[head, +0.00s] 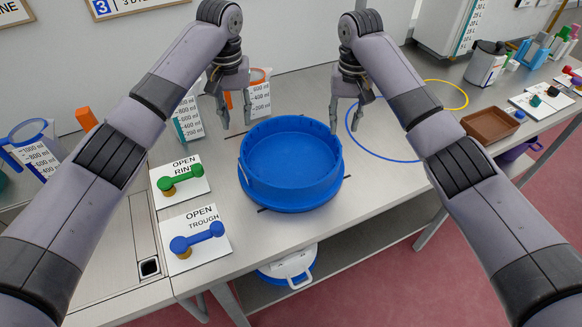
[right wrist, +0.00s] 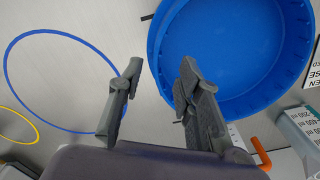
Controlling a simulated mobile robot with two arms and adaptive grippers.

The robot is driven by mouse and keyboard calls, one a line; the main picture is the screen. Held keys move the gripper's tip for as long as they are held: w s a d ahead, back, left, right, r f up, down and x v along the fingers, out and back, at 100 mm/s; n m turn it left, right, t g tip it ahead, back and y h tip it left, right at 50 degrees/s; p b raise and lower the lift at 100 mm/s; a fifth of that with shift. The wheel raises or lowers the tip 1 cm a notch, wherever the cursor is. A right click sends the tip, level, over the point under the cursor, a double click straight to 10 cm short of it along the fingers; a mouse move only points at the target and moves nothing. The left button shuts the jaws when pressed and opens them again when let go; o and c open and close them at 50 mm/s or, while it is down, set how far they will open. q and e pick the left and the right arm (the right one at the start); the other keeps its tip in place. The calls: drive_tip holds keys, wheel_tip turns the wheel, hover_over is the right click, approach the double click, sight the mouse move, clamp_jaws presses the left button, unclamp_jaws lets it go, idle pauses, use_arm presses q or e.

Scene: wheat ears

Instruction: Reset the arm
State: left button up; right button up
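My left gripper (head: 236,108) hangs above the table, behind and left of the blue round tub (head: 290,165), with its fingers apart and nothing between them. My right gripper (head: 347,115) hangs behind and right of the tub, between it and the blue ring on the table. In the right wrist view the right gripper's fingers (right wrist: 152,95) are spread with only bare table between them. The tub (right wrist: 235,50) also shows there, empty inside. Both arms reach forward over the table.
Measuring jugs (head: 187,118) stand behind the left gripper. Signs with a green handle (head: 180,177) and a blue handle (head: 197,237) lie left of the tub. A blue ring (head: 408,158) and a yellow ring (head: 463,90) mark the table at right. A brown tray (head: 490,125) sits further right.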

drive_tip(key=shift+r, duration=0.55)
